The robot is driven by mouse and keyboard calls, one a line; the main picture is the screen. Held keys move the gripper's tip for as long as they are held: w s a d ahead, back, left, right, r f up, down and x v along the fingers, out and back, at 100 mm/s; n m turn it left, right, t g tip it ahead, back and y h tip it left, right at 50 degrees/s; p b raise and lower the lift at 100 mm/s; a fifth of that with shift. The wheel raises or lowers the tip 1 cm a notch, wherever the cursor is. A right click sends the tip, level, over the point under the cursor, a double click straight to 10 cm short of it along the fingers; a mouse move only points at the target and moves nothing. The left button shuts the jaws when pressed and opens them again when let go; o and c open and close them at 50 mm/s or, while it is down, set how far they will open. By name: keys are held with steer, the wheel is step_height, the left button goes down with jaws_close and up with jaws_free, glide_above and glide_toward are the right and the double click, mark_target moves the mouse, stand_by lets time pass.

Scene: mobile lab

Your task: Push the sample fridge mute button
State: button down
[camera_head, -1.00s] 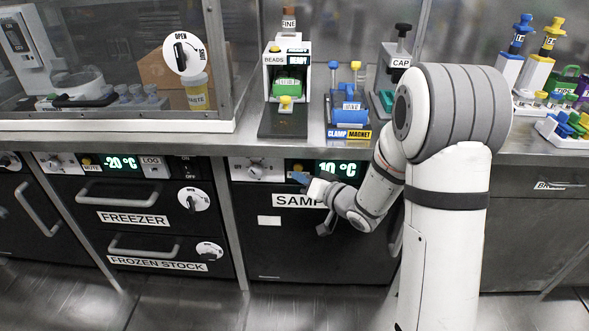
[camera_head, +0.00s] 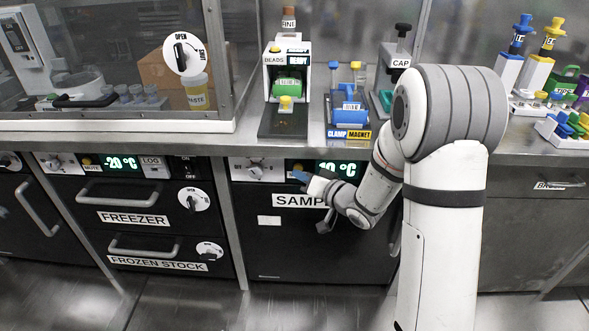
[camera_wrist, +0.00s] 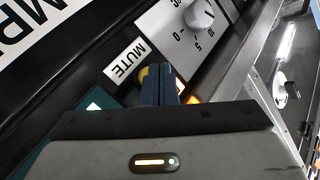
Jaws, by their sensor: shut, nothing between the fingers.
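The sample fridge mute button (camera_head: 298,166) is a small yellow knob on the fridge's control panel, left of the green temperature display (camera_head: 340,169). In the wrist view the yellow button (camera_wrist: 141,76) shows partly behind my fingers, just below the MUTE label (camera_wrist: 126,62). My gripper (camera_head: 300,176) is shut and empty, its blue fingertips close in front of the button in the head view. The fingers (camera_wrist: 162,84) cover part of the button in the wrist view. I cannot tell whether they touch it.
A white dial (camera_wrist: 198,15) sits beside the label on the panel. The bench edge (camera_head: 270,148) runs just above the panel. The sample fridge door (camera_head: 300,245) is below, with a handle. The freezer (camera_head: 140,225) stands to the left with its own mute button (camera_head: 86,161).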

steer(key=shift+w, duration=0.5)
stand_by(0.4)
steer(key=shift+s, duration=0.95)
steer(key=s, duration=0.5)
steer(key=shift+a+b, duration=0.1)
steer(key=shift+b, duration=0.2)
steer(key=shift+r, duration=0.1)
stand_by(0.5)
